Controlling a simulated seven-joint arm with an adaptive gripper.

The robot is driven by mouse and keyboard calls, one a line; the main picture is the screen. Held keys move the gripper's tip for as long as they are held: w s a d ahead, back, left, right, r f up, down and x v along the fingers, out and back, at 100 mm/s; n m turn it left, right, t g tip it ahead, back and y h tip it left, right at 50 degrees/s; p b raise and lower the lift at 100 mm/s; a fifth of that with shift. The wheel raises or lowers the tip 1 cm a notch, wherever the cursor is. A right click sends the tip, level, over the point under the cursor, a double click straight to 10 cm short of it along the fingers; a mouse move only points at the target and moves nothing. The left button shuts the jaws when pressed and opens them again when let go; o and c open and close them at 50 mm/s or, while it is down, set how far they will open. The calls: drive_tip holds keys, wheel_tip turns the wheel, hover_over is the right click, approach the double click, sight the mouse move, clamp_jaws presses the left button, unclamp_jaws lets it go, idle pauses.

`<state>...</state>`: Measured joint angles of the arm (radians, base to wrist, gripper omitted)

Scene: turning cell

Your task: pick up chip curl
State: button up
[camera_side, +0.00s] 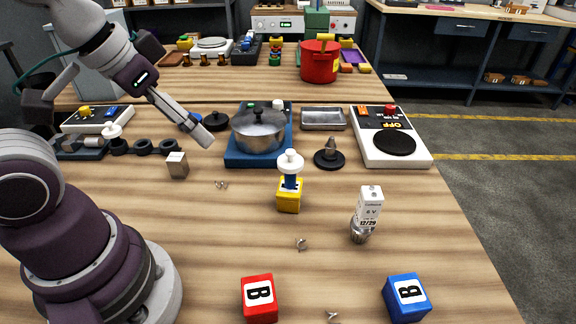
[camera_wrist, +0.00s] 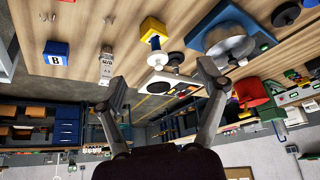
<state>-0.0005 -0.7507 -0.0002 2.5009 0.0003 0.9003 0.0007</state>
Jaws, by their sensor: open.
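Small metallic chip curls lie on the wooden table in the side view. One chip curl (camera_side: 221,185) is at left centre, another curl (camera_side: 302,243) is near the middle, and a third curl (camera_side: 332,315) is at the front edge of the picture. Two small curls show in the wrist view, one curl (camera_wrist: 110,20) near the top and another curl (camera_wrist: 58,18) to its left. My gripper (camera_side: 207,138) is raised above the table at upper left, apart from the curls. In the wrist view my gripper (camera_wrist: 160,76) has its fingers wide apart with nothing held between them.
A grey block (camera_side: 177,165) stands close to the left curl. A pot (camera_side: 259,130) stands behind. Bare wood lies between.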

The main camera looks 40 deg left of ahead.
drive_tip(key=shift+c, duration=0.4)
drive_tip(key=shift+c, duration=0.5)
drive_tip(key=n+g, duration=0.5)
drive_tip(key=n, duration=0.4)
hover_over(221, 182)
wheel_tip(221, 182, down, 10)
drive_tip(key=shift+g, duration=0.3)
wheel_tip(221, 182, down, 11)
drive_tip(key=shift+a+r, duration=0.1)
drive_tip(key=c, duration=0.8)
